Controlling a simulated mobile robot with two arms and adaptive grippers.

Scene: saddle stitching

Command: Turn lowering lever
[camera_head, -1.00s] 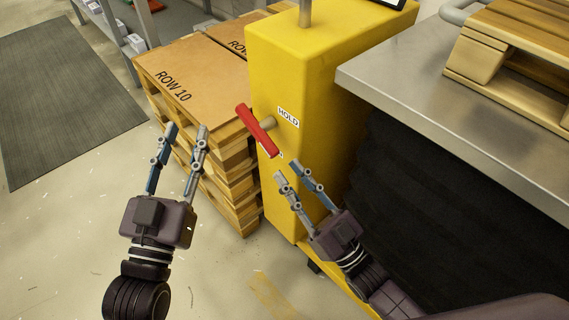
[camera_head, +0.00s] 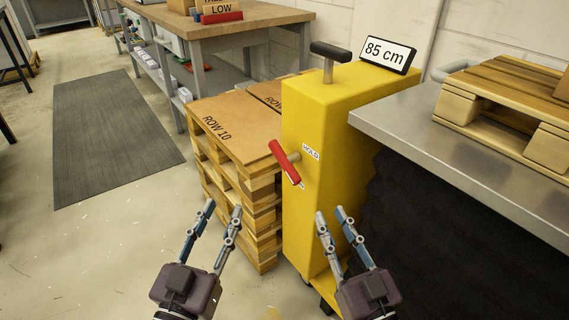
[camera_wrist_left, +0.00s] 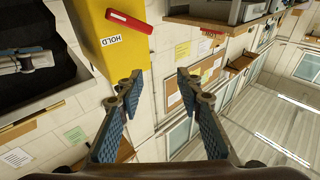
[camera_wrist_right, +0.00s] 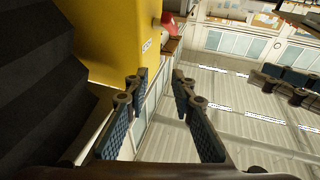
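The red lowering lever (camera_head: 285,162) sticks out from the front of the yellow lift column (camera_head: 325,130), tilted, beside a white HOLD label (camera_head: 311,151). In the left wrist view the lever (camera_wrist_left: 130,22) is at the top, beyond my fingers. In the right wrist view its red end (camera_wrist_right: 170,24) shows at the top. My left gripper (camera_head: 224,210) is open and empty, below and left of the lever. My right gripper (camera_head: 330,214) is open and empty, below and right of the lever, in front of the column. Neither gripper touches the lever.
Stacked pallets with cardboard marked ROW 10 (camera_head: 232,127) stand left of the column. A steel lift table (camera_head: 480,150) with black bellows and a wooden pallet (camera_head: 505,97) is at right. A black T-handle (camera_head: 330,52) and an 85 cm sign (camera_head: 389,54) top the column.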

